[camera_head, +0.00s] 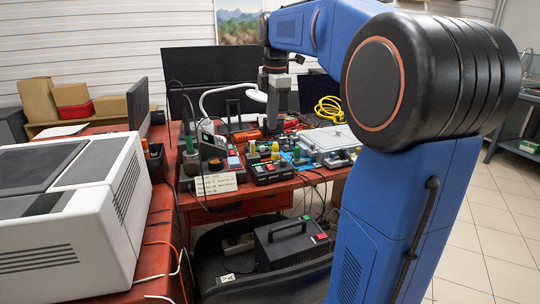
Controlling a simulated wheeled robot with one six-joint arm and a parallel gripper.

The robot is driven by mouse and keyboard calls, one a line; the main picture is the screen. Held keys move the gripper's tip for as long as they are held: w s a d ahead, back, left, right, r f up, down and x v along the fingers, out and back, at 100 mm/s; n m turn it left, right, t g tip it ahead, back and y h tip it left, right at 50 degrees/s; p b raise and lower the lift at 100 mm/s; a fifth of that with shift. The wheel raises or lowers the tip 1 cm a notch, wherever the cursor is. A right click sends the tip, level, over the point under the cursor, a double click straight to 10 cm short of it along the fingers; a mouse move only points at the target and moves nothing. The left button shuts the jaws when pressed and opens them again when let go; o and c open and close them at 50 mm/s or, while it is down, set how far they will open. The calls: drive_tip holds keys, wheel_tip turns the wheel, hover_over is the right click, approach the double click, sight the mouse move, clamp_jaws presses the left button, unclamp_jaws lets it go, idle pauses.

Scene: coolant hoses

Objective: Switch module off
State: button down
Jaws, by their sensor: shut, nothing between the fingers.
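My blue arm reaches from the right over a red workbench (215,200). My gripper (273,128) is shut and empty, pointing down over the crowded bench top. A small black control box (270,173) with red and green buttons sits at the bench's front edge, below and in front of the gripper. A larger black box (290,242) with a handle and a red and a green switch (321,237) stands lower down, below the bench front. I cannot tell which of these is the module, nor read any switch position.
A large white machine (70,215) fills the left. A grey metal case (328,140) lies on the bench at right, with a yellow coil (329,108) behind it. A lamp (256,95), tools, a label card (216,184) and cables crowd the bench. Tiled floor is free at right.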

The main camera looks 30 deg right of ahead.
sight(269, 165)
drive_tip(key=f, duration=0.4)
drive_tip(key=w+f, duration=0.1)
drive_tip(key=f, duration=0.9)
drive_tip(key=shift+w+d, duration=0.1)
drive_tip(key=shift+w, duration=0.25)
